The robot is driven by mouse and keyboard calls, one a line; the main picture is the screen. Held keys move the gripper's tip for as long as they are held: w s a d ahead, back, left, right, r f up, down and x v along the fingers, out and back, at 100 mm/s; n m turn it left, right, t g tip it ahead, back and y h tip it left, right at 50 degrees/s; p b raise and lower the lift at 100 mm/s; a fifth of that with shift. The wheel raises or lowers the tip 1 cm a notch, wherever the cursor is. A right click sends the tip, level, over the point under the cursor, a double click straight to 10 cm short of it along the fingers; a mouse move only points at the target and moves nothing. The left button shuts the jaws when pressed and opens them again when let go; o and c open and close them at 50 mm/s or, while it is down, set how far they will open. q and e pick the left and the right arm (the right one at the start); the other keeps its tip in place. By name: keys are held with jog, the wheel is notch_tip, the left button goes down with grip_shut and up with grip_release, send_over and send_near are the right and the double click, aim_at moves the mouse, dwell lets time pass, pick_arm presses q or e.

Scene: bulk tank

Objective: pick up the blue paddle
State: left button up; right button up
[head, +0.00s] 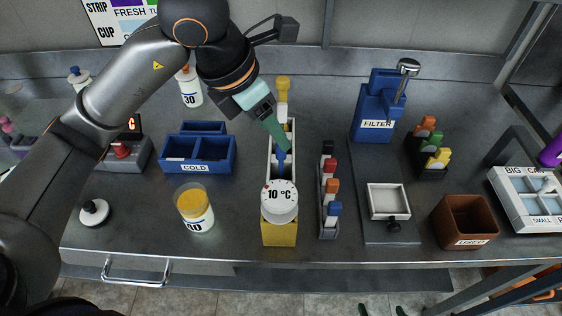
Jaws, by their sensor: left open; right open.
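A narrow blue piece, which looks like the blue paddle (282,162), stands in the long white and yellow holder (281,232) at the middle of the counter. Its upper part is hidden by my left gripper (283,144). That gripper is open, with its green fingers reaching down over the blue piece from the upper left; I cannot tell whether they touch it. A round white dial marked 10 °C (280,196) covers the holder's near part. My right gripper (382,310) shows only as two separated green tips at the bottom edge, open and away from the counter.
A yellow-topped piece (283,88) stands at the holder's far end. A rack of coloured pieces (329,228) is close on the right, a yellow-filled cup (195,208) and blue COLD box (170,165) on the left. The FILTER unit (366,112) stands behind right.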

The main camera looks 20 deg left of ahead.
pick_arm(q)
send_over(281, 170)
jog(key=shift+w+f, duration=0.2)
jog(key=shift+f, duration=2.35)
jog(key=shift+a, duration=0.1)
grip_shut()
